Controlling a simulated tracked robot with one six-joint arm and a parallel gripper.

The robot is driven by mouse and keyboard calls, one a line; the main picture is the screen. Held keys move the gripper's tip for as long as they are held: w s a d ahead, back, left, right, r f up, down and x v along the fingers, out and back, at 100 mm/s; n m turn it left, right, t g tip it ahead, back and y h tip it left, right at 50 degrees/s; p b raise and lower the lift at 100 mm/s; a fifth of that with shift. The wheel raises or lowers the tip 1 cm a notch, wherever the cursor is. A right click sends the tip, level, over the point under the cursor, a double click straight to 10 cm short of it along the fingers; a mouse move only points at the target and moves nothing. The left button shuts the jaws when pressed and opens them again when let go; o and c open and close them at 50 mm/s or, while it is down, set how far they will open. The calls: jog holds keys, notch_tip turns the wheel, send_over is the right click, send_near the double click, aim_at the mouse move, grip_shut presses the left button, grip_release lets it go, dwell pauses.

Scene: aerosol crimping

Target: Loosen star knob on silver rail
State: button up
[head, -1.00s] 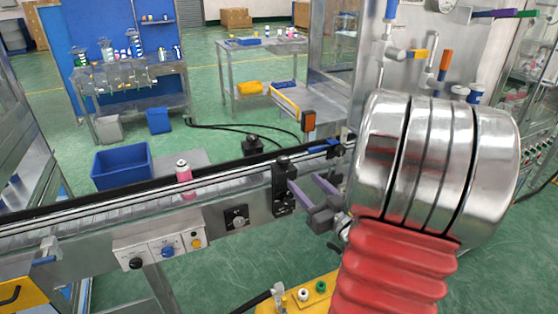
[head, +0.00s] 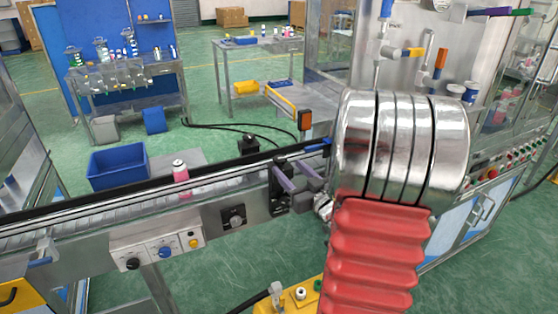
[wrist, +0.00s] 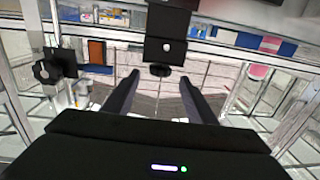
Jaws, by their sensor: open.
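The silver rail (head: 205,181) runs along the conveyor in the head view. A black clamp block (head: 278,188) stands on its near side. My gripper (head: 284,164) is open, with its two purple-looking fingers apart at this block. In the wrist view a black block with a pale dot (wrist: 165,48) lies straight ahead, with a small dark round knob (wrist: 160,70) at its edge. This knob shows in the gap between the fingertips (wrist: 159,78), with nothing seen gripped. A lobed black knob (wrist: 47,70) is off to the left. I cannot tell whether the fingers touch the middle knob.
A pink can (head: 181,171) stands on the conveyor left of my gripper. A control box (head: 158,250) with knobs and a dark switch panel (head: 233,217) sit on the conveyor front. A blue bin (head: 118,166) stands on the floor behind. An orange-tipped sensor (head: 304,120) rises behind the block.

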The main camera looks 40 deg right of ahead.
aim_at(283, 163)
jog(key=x, duration=0.7)
jog(key=c, duration=1)
